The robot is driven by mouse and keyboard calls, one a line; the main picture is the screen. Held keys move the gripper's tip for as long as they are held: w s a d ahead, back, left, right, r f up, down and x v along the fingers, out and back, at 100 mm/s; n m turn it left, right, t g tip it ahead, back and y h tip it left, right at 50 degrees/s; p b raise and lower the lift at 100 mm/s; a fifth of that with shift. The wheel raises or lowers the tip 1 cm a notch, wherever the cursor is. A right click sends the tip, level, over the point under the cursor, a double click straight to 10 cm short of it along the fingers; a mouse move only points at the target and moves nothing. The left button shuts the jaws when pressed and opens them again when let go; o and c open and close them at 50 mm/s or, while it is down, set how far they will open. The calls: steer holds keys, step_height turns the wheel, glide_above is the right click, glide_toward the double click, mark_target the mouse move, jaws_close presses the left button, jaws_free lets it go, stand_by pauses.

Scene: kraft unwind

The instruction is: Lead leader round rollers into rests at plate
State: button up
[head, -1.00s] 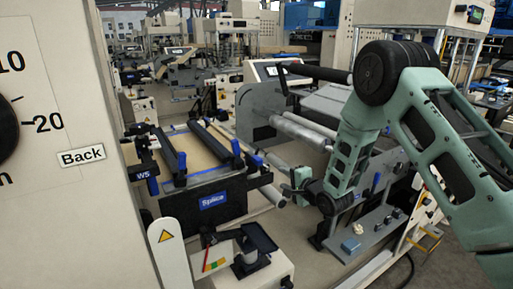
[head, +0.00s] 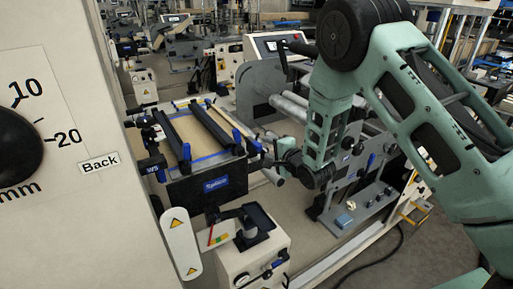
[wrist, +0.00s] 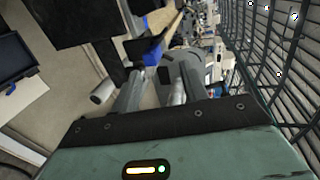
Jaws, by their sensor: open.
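The splice plate (head: 207,192) is a black block with a blue label, left of centre in the head view. Behind it, a tan sheet (head: 199,138), possibly the leader, lies between two black bars (head: 213,130) with blue ends. Grey rollers (head: 288,108) run beside a grey side plate, behind my arm. My gripper (head: 277,155) is small in the head view, just right of the splice table. In the wrist view my gripper (wrist: 162,85) is open, its two fingers apart, with nothing clearly between them. I cannot tell which parts are the rests.
A white dial panel (head: 60,120) marked "Back" fills the left. A white box (head: 255,250) with a small black stand is in front. A dark wire mesh (wrist: 275,60) fills the wrist view's right side.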

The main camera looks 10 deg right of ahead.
mark_target(260, 146)
steer(key=b+x, duration=0.2)
steer(key=x, duration=0.2)
steer(key=f+b+x, duration=0.1)
steer(key=b+x, duration=0.1)
steer(key=x, duration=0.2)
steer(key=shift+s+f, duration=0.1)
steer(key=shift+f, duration=0.1)
steer(key=shift+w+a+b, duration=0.1)
steer(key=shift+w+b, duration=0.2)
steer(key=shift+b, duration=0.05)
jaws_close()
steer(key=shift+r, duration=0.2)
